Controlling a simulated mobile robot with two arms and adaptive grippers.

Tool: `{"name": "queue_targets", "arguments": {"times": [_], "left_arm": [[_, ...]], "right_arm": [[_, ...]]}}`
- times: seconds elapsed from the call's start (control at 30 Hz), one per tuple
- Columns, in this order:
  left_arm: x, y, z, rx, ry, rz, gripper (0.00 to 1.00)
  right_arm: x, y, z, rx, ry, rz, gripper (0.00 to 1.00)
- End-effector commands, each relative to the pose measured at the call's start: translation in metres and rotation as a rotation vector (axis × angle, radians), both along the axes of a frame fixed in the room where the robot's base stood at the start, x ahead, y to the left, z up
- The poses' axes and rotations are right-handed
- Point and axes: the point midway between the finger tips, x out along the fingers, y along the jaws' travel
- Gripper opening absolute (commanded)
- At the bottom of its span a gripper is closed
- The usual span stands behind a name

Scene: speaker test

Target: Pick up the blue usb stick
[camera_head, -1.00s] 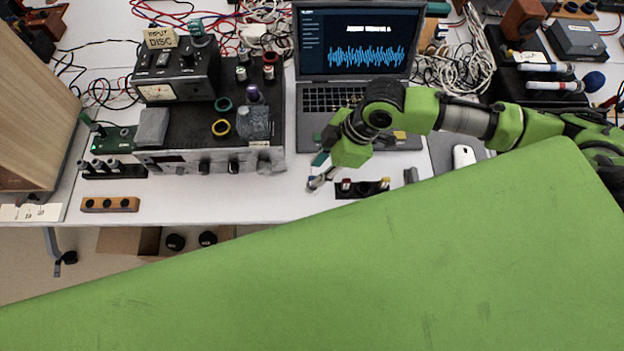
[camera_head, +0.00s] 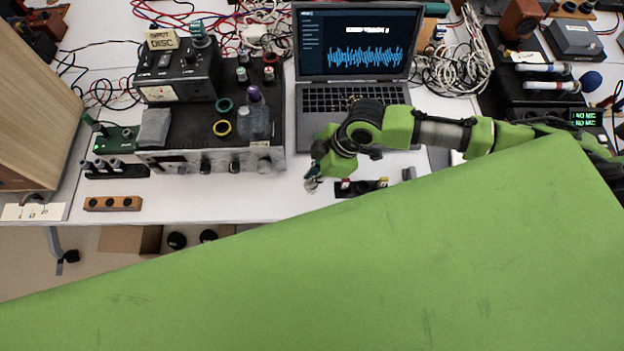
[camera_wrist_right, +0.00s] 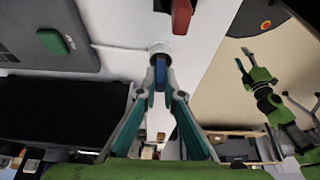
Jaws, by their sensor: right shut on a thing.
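My right gripper (camera_head: 312,184) is over the white table, in front of the laptop and just left of a black strip. In the right wrist view my right gripper (camera_wrist_right: 160,82) has its teal fingers closed together at the tips. A small blue piece, the blue usb stick (camera_wrist_right: 160,73), shows between the fingertips, with much of it hidden by them. A pale round thing lies just beyond the tips. In the head view the stick is too small to make out. My left gripper (camera_wrist_right: 247,62) shows at the right of the wrist view, with its fingers apart and empty.
The black strip (camera_head: 360,189) holds small coloured-top pieces beside the gripper. The laptop (camera_head: 352,100) stands behind, and the amplifier (camera_head: 200,160) stands to the left. A wooden block with holes (camera_head: 112,203) lies at the front left. The table front between is clear.

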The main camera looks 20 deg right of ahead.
Motion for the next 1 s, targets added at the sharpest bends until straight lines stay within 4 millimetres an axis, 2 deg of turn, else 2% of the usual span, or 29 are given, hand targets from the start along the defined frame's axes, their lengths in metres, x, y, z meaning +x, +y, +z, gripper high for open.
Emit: {"name": "queue_targets", "arguments": {"times": [0.27, 0.37, 0.5, 0.67, 0.83, 1.0], "left_arm": [[0.004, 0.0, -0.001, 0.0, -0.006, 0.0, 0.4], [0.005, 0.0, -0.004, -0.001, -0.007, 0.0, 0.4], [0.005, 0.0, -0.012, -0.001, -0.007, 0.001, 0.4], [0.005, 0.0, -0.013, -0.001, -0.008, 0.001, 0.4], [0.005, 0.0, -0.017, -0.001, -0.008, 0.001, 0.4], [0.005, 0.0, -0.025, -0.001, -0.008, 0.0, 0.4]], "right_arm": [[0.0, 0.0, 0.003, 0.001, -0.002, 0.001, 0.0], [0.001, 0.0, 0.009, 0.002, -0.001, 0.0, 0.0], [0.002, 0.0, 0.029, 0.003, -0.006, 0.001, 0.0], [-0.02, -0.005, 0.055, 0.0, -0.002, 0.002, 0.0], [-0.05, -0.013, 0.092, -0.001, -0.003, 0.003, 0.0], [-0.091, -0.023, 0.107, -0.003, 0.001, 0.002, 0.0]]}}
